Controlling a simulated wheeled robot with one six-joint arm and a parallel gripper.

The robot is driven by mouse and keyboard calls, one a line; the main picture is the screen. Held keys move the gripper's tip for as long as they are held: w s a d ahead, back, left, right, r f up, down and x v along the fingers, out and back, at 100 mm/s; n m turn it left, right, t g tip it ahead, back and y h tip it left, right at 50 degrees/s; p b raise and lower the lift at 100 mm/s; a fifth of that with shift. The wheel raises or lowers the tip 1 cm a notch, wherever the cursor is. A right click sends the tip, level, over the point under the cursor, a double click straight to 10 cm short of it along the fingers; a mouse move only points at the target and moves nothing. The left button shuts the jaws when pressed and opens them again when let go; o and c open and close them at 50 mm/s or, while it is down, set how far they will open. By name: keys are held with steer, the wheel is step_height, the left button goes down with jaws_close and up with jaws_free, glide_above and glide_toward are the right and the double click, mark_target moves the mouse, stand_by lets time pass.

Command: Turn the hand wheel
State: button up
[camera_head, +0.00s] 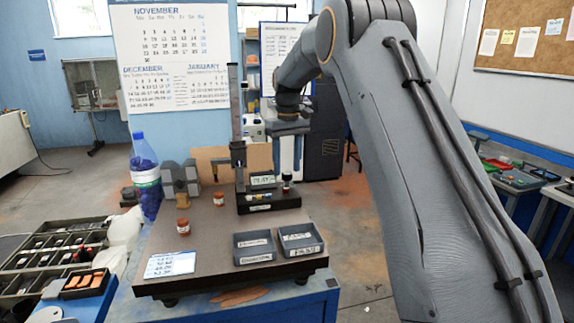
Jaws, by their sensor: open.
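A measuring stand with a tall grey column (235,115) and a dark base (268,200) stands on the bench plate. A small lit display (263,180) sits on it. I cannot make out a clear hand wheel; a small dark knob-like part (287,178) with a reddish band and pale lower part stands at the base's right end, and I cannot tell whether it is the wheel. My gripper (288,157) points down with open fingers, apparently above or behind this part. It holds nothing that I can see.
The plate's middle is clear. My arm fills the right side.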

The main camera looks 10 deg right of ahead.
steer(key=shift+f, duration=0.75)
steer(key=c, duration=1.1)
steer(key=shift+o, duration=0.2)
steer(key=shift+m, duration=0.5)
